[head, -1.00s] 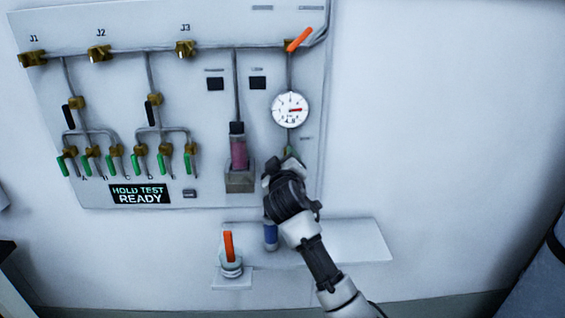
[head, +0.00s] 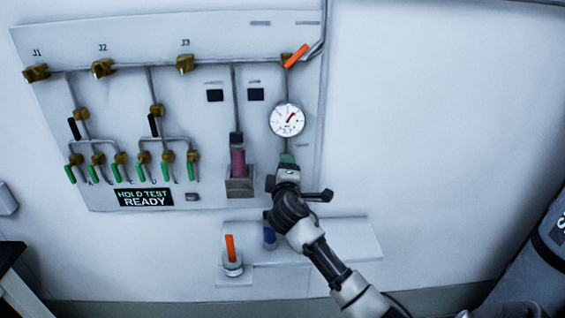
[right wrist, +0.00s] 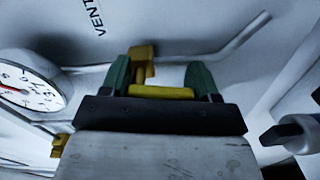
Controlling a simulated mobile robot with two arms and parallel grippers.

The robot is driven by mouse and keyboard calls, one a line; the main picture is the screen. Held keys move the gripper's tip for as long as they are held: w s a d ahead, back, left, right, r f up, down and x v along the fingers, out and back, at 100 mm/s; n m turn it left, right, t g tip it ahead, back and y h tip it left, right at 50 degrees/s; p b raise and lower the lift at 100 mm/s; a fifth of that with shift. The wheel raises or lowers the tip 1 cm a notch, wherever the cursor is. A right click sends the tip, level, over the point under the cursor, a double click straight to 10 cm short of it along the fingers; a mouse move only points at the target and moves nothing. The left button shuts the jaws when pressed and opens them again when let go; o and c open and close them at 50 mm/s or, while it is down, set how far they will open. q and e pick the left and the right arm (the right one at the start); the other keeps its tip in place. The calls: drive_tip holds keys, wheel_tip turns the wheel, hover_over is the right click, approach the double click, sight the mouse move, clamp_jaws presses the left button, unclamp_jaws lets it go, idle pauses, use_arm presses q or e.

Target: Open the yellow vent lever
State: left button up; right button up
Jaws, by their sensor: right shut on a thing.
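The yellow vent lever (right wrist: 162,92) shows as a short bar between the green fingers of my right gripper (right wrist: 158,72) in the right wrist view. The fingers are shut on it. A brass valve body (right wrist: 143,62) sits just beyond the lever, on a grey pipe, with the label VENT (right wrist: 85,14) above. In the head view my right gripper (head: 287,160) is just below the round gauge (head: 287,120), and it hides the lever there. My left gripper is not in view.
An orange lever (head: 297,56) is above the gauge, and another (head: 230,246) stands below the panel. A pink column (head: 237,162) is left of my gripper. A blue-topped vial (head: 269,237) is by the shelf (head: 340,240).

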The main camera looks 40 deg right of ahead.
drive_tip(key=shift+s+d+f+n+p, duration=0.1)
drive_tip(key=shift+n+p, duration=0.25)
drive_tip(key=shift+n, duration=0.2)
drive_tip(key=shift+d+n+p, duration=0.1)
drive_tip(key=shift+n+p, duration=0.25)
drive_tip(key=shift+n, duration=0.2)
drive_tip(key=o, duration=0.9)
drive_tip(key=b+v, duration=0.1)
drive_tip(key=v, duration=0.9)
drive_tip(key=shift+s+a, duration=0.2)
drive_tip(key=shift+s, duration=0.15)
